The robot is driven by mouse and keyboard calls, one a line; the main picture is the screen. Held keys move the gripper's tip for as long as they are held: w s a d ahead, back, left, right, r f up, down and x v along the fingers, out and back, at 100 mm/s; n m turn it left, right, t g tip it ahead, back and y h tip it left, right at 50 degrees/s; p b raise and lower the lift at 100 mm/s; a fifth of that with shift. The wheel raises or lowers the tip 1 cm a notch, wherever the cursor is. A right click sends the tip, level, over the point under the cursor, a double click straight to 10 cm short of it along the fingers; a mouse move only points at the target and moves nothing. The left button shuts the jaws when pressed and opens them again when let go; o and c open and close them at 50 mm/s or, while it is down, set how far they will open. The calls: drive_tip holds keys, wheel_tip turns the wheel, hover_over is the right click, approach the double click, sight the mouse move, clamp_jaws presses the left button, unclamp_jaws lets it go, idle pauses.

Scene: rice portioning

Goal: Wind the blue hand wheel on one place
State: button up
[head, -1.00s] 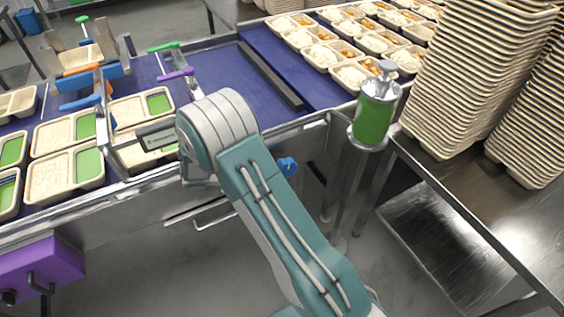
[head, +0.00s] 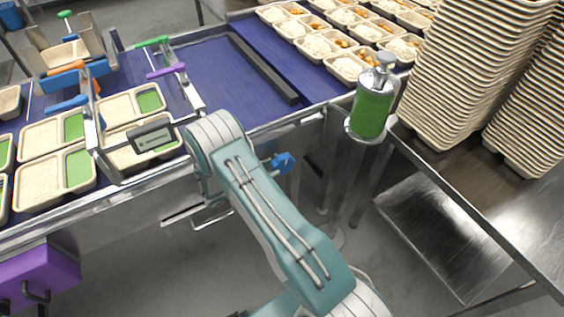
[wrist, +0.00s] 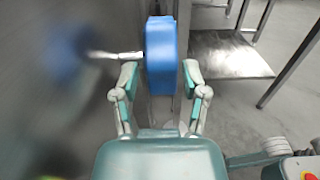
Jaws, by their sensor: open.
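The blue hand wheel (head: 283,162) sits on the side of the steel conveyor frame, just right of my arm in the head view. In the wrist view the wheel (wrist: 160,56) is seen edge-on, with a metal shaft running left from it. My gripper (wrist: 159,78) is open, with one finger on either side of the wheel's lower end. I cannot tell whether either finger touches it. In the head view my gripper is hidden behind my arm.
The blue conveyor (head: 205,75) carries rice trays (head: 42,145) under a metal frame with coloured handles. A green-filled cylinder (head: 371,112) stands on a post to the right. Stacked trays (head: 465,70) stand on a steel table (head: 455,165). A purple box (head: 40,277) is low at left.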

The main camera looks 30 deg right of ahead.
sight(283, 162)
drive_tip(key=shift+d, duration=2.15)
drive_tip(key=shift+w, duration=0.1)
clamp_jaws()
drive_tip(key=shift+d+r+y, duration=0.1)
drive_tip(key=shift+r+y, duration=0.05)
drive_tip(key=shift+y, duration=2.25)
unclamp_jaws()
drive_tip(key=shift+d, duration=0.1)
